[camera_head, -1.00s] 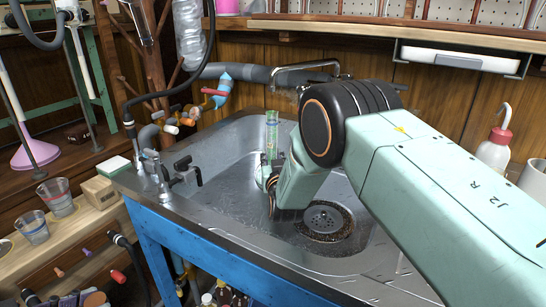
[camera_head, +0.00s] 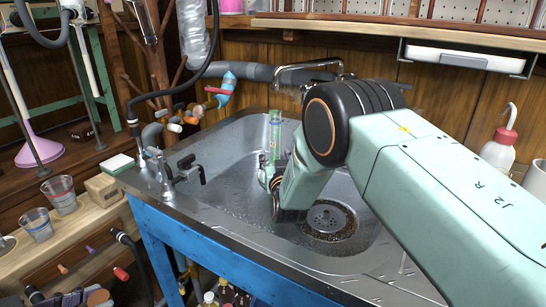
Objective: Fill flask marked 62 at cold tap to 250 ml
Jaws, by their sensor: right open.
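A tall clear glass vessel with green marks (camera_head: 274,138) stands upright in the metal sink (camera_head: 235,150), left of the drain. It could be the flask, but no number is readable and its lower part is hidden. My right gripper (camera_head: 268,178) is open, low beside the vessel's lower part; my arm hides much of it, and I cannot tell whether it touches the glass. A small metal tap (camera_head: 187,170) is on the sink's left rim. I cannot tell which is cold. My left gripper is not in view.
The round drain (camera_head: 330,218) lies right of my gripper. Valves with coloured handles (camera_head: 222,90) are on the wall pipes. A red-capped wash bottle (camera_head: 500,145) stands at right.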

